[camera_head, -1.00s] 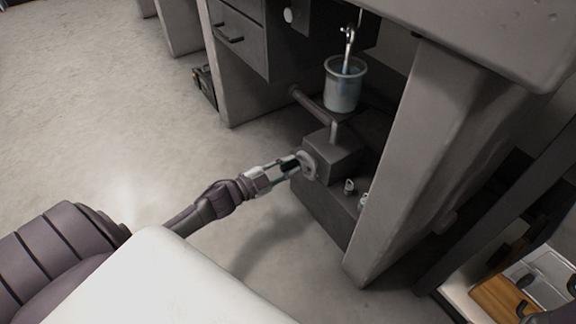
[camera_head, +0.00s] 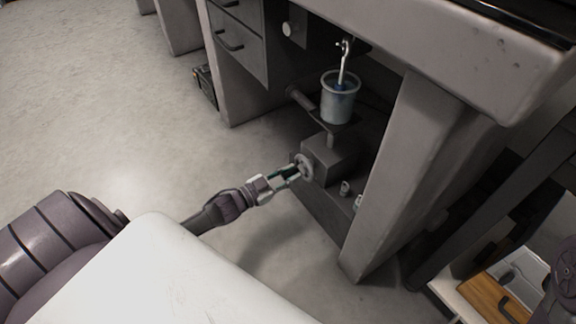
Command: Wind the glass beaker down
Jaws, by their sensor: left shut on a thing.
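The glass beaker (camera_head: 338,103) stands upright on a small support above a dark jack box (camera_head: 331,160), under the table. A thin metal rod with a hook (camera_head: 344,62) hangs down into the beaker, and something blue shows inside it. A round grey hand wheel (camera_head: 304,167) sits on the left face of the box. My left gripper (camera_head: 295,172) comes in from the lower left and is shut on the wheel's rim. The fingertips are small, and their exact contact is hard to make out. My right gripper is not in view.
The thick grey table (camera_head: 475,55) overhangs the box, with a leg (camera_head: 385,185) close on the right. Drawers (camera_head: 237,40) stand at the left. A wooden board (camera_head: 490,297) shows at the lower right. The floor at left is clear.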

